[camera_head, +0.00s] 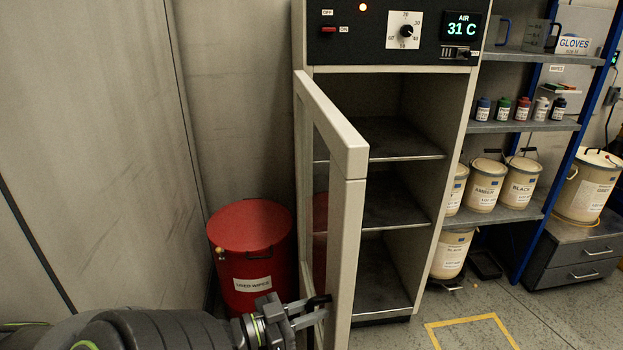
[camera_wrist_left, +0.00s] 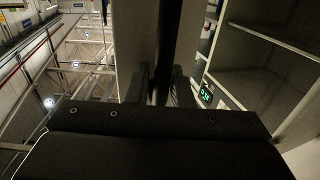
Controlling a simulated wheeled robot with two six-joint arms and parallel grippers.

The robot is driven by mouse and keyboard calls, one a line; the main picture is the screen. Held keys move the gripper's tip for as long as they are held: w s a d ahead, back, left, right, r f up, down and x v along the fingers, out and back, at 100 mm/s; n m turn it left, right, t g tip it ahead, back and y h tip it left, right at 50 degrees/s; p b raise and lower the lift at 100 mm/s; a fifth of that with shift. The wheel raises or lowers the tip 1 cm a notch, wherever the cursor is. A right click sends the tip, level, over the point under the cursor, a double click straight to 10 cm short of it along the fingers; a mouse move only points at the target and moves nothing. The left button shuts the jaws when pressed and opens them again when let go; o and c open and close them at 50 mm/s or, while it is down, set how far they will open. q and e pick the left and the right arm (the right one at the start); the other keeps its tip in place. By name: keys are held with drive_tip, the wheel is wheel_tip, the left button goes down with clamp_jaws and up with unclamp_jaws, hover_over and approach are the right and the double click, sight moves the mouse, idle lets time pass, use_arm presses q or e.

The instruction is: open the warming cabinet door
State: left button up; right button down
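The warming cabinet (camera_head: 425,160) stands in the middle of the head view, with its pale framed door (camera_head: 345,230) swung wide open toward me. Its dark shelves are bare. My left gripper (camera_head: 322,305) is low at the door's free edge, its two fingers around the dark door handle (camera_head: 316,299). In the left wrist view the fingers (camera_wrist_left: 160,90) stand close on either side of the dark upright handle bar (camera_wrist_left: 163,50), and the cabinet interior shows at the right. The handle's contact with the fingers is partly hidden. My right gripper is not in view.
A red waste drum (camera_head: 252,250) stands left of the cabinet, close behind the door and my left arm. A blue-framed rack (camera_head: 530,126) with bottles and pails is at the right. Floor with a yellow marking (camera_head: 470,320) is clear in front.

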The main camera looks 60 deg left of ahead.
use_arm(q)
wheel_tip(320, 180, up, 2)
drive_tip(key=shift+p, duration=0.4)
drive_tip(key=shift+w+r, duration=0.2)
drive_tip(key=shift+r, duration=0.1)
drive_tip(key=shift+s+a+f, duration=0.1)
drive_tip(key=shift+a+f, duration=0.05)
drive_tip(key=shift+f, duration=0.15)
drive_tip(key=shift+s, duration=0.15)
